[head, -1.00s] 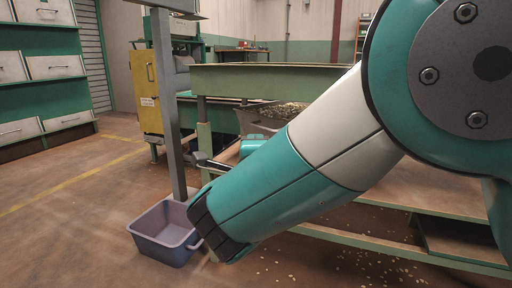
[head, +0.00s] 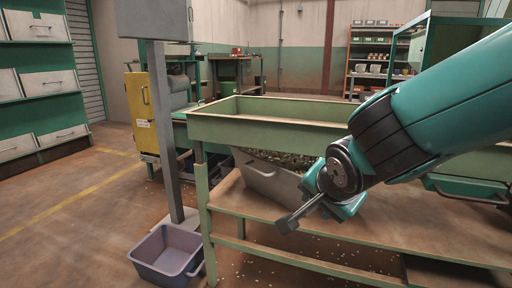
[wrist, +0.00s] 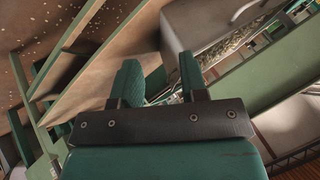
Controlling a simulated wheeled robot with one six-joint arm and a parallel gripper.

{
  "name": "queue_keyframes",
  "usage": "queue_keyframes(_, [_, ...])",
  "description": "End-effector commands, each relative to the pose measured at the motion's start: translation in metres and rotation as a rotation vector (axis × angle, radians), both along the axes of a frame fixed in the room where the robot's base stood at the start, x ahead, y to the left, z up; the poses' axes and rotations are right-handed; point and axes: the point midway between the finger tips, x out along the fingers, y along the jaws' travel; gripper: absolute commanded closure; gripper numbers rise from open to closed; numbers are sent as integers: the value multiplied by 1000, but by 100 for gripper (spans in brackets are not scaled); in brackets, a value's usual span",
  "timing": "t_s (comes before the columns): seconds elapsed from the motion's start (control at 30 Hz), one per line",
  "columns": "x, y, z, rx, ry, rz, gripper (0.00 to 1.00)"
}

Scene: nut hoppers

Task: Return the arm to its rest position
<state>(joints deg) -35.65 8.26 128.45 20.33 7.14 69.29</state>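My gripper (wrist: 160,80) shows in the wrist view with its two green fingers apart and nothing between them. In the head view my arm (head: 445,105) reaches in from the right edge. Its wrist end hangs in front of the green-framed bench, near a grey metal bin (head: 268,178) with a handle. The bin holds small pale pieces and sits under the raised green trough (head: 265,120). The bin also shows beyond the fingers in the wrist view (wrist: 190,25). The gripper looks apart from the bin and bench.
A blue-grey tub (head: 168,254) stands on the floor at the lower left, beside a grey post (head: 164,130). A wooden lower shelf (head: 390,237) runs along the bench. Drawer cabinets (head: 38,85) stand at the far left. The floor between the cabinets and post is clear.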

Motion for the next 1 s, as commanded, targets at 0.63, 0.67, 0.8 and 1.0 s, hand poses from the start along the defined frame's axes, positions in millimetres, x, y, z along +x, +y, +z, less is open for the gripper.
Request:
queue_keyframes(0.63, [-223,-28,205,-212,311,1372,60])
queue_keyframes(0.67, [-223,-28,215,-211,311,1371,60])
queue_keyframes(0.8, [-222,-28,267,-212,311,1371,60])
queue_keyframes(1.0, [-222,-28,344,-212,310,1370,60])
